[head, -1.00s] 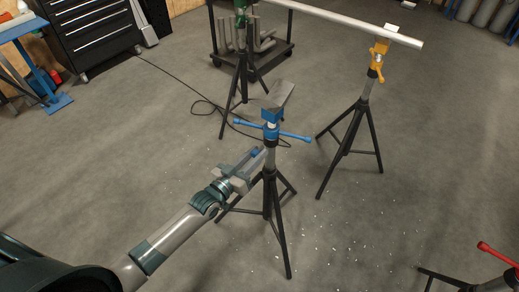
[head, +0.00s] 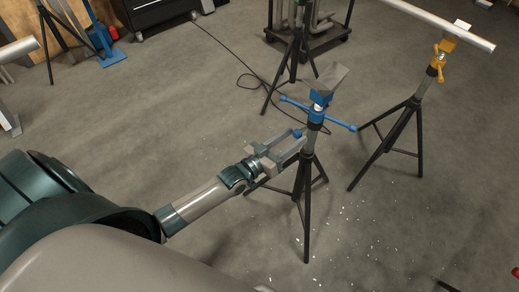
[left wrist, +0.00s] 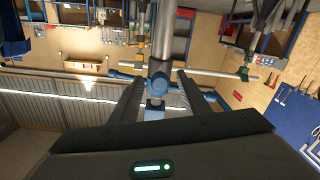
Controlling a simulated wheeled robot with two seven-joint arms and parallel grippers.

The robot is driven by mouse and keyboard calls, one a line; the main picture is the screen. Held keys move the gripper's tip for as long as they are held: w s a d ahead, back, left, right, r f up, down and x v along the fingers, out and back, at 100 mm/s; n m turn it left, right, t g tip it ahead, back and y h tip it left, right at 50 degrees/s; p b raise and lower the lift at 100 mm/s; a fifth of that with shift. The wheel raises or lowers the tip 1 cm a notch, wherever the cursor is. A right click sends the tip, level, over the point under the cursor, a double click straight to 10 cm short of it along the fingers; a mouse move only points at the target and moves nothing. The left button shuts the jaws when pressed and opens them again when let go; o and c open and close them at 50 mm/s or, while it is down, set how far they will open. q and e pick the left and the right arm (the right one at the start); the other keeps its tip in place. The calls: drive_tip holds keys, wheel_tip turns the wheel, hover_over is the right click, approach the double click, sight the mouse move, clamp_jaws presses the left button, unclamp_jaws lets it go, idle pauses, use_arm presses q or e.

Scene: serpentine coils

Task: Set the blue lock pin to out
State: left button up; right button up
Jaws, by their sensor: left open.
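The blue stand (head: 308,172) stands upright on its black tripod, with a blue V-head on top and a blue cross handle (head: 338,123) below it. A small blue knob (head: 297,133), apparently the lock pin, shows beside the post at my left gripper (head: 288,147). My left gripper is open, its fingers pointing at the post just below the handle. In the left wrist view the picture is upside down; the blue knob (left wrist: 157,84) appears between the two open fingers (left wrist: 159,77). I cannot tell whether the fingers touch it. My right gripper is out of view.
A yellow-headed stand (head: 437,62) carries a long pipe (head: 440,24) at the back right. A dark cart (head: 310,45) with pipe pieces stands behind. A black cable (head: 215,45) lies on the floor. White flecks (head: 350,220) are scattered near the tripod. Floor to the front right is mostly clear.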

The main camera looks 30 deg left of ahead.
use_arm(q)
drive_tip(key=b+v, duration=0.1)
drive_tip(key=v, duration=1.4)
drive_tip(key=shift+s+b, duration=0.2)
drive_tip(key=shift+b, duration=0.2)
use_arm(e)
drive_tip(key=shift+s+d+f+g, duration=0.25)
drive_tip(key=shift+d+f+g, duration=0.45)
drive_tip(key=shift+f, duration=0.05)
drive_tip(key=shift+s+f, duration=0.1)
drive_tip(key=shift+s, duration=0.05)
use_arm(q)
drive_tip(key=s+d+f+g+y, duration=0.1)
drive_tip(key=s+f+g, duration=0.15)
drive_tip(key=f, duration=0.75)
drive_tip(key=s+d+f+g+y, duration=0.15)
drive_tip(key=s+f, duration=0.25)
drive_tip(key=f, duration=0.7)
drive_tip(key=s+f+g+y, duration=0.2)
drive_tip(key=s+f+g, duration=0.1)
drive_tip(key=f, duration=0.7)
drive_tip(key=s+d+f+m+g, duration=0.1)
drive_tip(key=s+d+f+g, duration=0.2)
drive_tip(key=s+f, duration=0.6)
drive_tip(key=d+f, duration=0.1)
drive_tip(key=d, duration=0.1)
drive_tip(key=shift+s+d+f+g, duration=0.15)
drive_tip(key=shift+d+f+g, duration=0.15)
drive_tip(key=shift+d+f, duration=0.1)
